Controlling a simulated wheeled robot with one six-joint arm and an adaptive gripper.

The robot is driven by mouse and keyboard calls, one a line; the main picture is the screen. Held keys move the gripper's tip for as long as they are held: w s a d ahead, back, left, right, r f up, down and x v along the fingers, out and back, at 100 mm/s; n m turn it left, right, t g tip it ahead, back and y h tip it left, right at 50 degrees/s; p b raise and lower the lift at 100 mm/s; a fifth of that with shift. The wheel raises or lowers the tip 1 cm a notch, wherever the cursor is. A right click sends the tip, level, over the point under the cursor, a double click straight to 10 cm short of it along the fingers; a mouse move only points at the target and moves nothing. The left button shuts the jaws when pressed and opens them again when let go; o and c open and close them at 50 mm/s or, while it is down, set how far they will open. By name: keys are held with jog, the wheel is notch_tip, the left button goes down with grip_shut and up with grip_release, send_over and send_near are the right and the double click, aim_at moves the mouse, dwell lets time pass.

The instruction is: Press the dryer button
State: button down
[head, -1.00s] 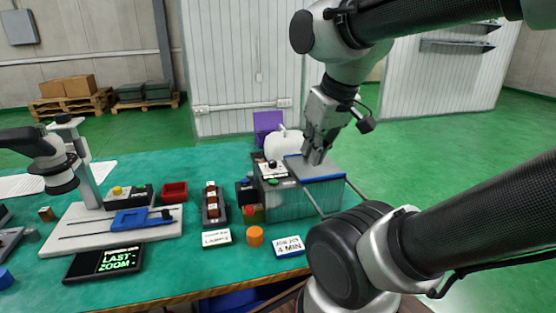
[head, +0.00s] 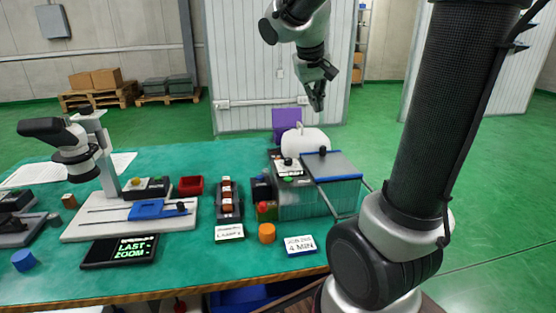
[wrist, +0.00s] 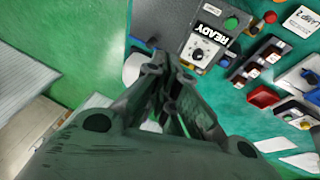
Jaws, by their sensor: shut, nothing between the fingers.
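My gripper (head: 317,100) is shut and empty, raised above the back of the table. In the wrist view its fingertips (wrist: 168,72) meet in front of a grey panel (wrist: 206,42) with a READY display, a black knob and a green button (wrist: 231,23). A small panel (head: 290,170) with a black knob and green spot shows in the head view, left of a ribbed clear tank with a blue lid (head: 333,164). A white rounded body (head: 306,141) stands behind it. I cannot tell for sure which of these is the dryer. The gripper touches nothing.
A purple panel (head: 286,124) stands at the back. An orange cylinder (head: 267,233) and a JOB card (head: 299,245) lie in front. A red tray (head: 191,186) and a microscope (head: 92,160) stand left. Above the table the air around my gripper is clear.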

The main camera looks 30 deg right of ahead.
jog(key=w+d+f+m+h, duration=0.1)
jog(key=w+d+f, duration=0.15)
jog(key=w, duration=0.65)
jog(key=w+d+f+h, duration=0.1)
jog(key=w+f+h, duration=0.15)
jog(key=w, duration=0.65)
jog(key=w+d+f, duration=0.1)
jog(key=w+f, duration=1.5)
jog(key=shift+d+t+h, duration=0.25)
jog(key=shift+t+h, duration=0.1)
jog(key=shift+t, duration=0.05)
jog(key=shift+s+f, duration=0.1)
jog(key=shift+f, duration=4.35)
jog(key=shift+f, duration=0.15)
jog(key=shift+f, duration=0.2)
